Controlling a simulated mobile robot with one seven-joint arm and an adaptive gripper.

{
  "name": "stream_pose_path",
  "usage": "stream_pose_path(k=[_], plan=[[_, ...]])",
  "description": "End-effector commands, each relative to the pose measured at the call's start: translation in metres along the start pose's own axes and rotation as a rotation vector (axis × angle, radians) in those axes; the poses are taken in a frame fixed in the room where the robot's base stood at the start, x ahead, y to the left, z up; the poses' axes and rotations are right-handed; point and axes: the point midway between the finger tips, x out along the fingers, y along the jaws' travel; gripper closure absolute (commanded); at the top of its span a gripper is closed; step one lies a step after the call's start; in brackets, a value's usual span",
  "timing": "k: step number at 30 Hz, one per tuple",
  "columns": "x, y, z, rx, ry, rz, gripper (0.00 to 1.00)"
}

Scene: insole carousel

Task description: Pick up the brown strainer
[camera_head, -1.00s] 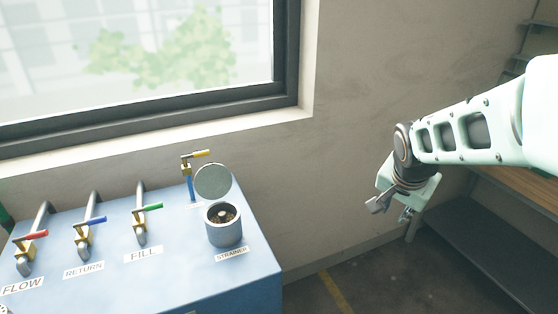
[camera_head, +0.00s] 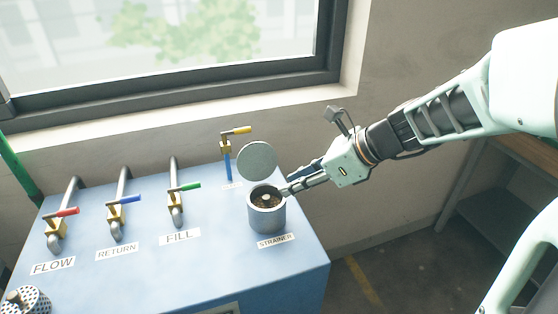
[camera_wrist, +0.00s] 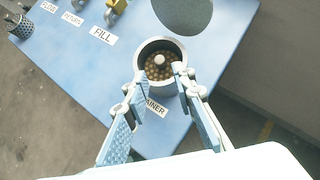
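The brown strainer (camera_head: 266,200) sits inside a grey cylindrical housing (camera_head: 267,218) labelled STRAINER, with its round lid (camera_head: 257,161) swung up behind it. In the wrist view the strainer (camera_wrist: 158,72) shows as a perforated brownish disc with a pale central knob, down inside the housing rim. My gripper (camera_head: 291,184) reaches in from the right, its fingertips close to the housing's right rim. In the wrist view my gripper (camera_wrist: 158,88) is open, its fingers apart on either side of the housing's near side, with nothing between the pads. Whether the fingertips touch the rim I cannot tell.
The housing stands on a blue cabinet top (camera_head: 215,262). To its left are valves with red (camera_head: 67,212), blue (camera_head: 124,199) and green handles, and a yellow-handled tap (camera_head: 238,130) behind. A perforated metal cylinder (camera_head: 28,300) stands at the front left. A window is behind.

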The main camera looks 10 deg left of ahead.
Motion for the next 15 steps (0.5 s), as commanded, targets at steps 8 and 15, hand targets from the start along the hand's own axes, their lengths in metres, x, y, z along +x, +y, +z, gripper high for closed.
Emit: stream_pose_path(k=[8, 15], plan=[[0.036, 0.001, -0.001, -0.002, 0.003, 0.001, 0.76], [0.065, 0.003, -0.004, -0.002, 0.005, 0.005, 0.76]])
